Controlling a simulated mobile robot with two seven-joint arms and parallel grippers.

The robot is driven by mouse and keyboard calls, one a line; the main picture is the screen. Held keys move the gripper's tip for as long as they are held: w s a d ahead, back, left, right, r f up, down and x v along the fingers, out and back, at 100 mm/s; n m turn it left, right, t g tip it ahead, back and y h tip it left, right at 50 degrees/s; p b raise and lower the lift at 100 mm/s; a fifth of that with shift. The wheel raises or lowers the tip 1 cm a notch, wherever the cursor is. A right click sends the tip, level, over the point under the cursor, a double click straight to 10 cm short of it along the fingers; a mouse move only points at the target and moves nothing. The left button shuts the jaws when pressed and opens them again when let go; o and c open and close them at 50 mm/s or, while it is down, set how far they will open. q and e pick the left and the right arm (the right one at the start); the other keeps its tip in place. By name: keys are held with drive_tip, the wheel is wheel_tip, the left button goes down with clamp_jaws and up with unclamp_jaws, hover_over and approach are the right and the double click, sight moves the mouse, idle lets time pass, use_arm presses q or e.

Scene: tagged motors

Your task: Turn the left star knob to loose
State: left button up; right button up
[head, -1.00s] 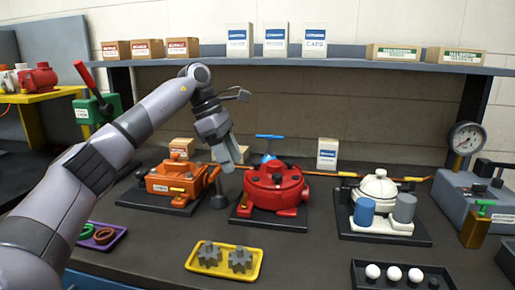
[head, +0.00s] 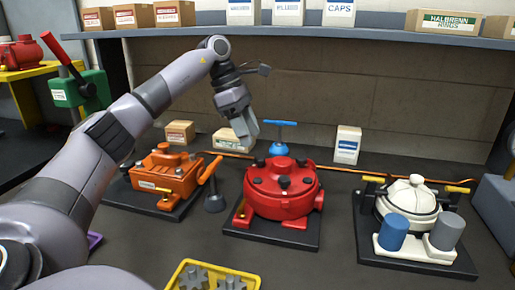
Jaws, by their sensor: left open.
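The red round motor housing (head: 284,205) sits on a dark base plate in the middle of the bench. Small dark knobs stand on its lid: one at the left (head: 260,162), one at the right (head: 301,162) and one at the front (head: 284,182). They are too small to tell their star shape or setting. My left gripper (head: 246,136) is open, pointing down, above and slightly left of the left knob, apart from it. A blue T-handle (head: 281,124) stands behind the housing. My right gripper is out of view.
An orange motor (head: 165,175) stands left of the red one, with a dark stand (head: 214,200) between them. A white-topped unit (head: 410,200) stands at the right. A yellow tray (head: 185,275) with gears lies in front. A shelf (head: 330,34) runs above.

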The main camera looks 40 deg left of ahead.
sight(259, 157)
use_arm(q)
drive_tip(key=x, duration=0.5)
drive_tip(key=shift+d+f, duration=0.1)
drive_tip(key=shift+f, duration=0.2)
clamp_jaws()
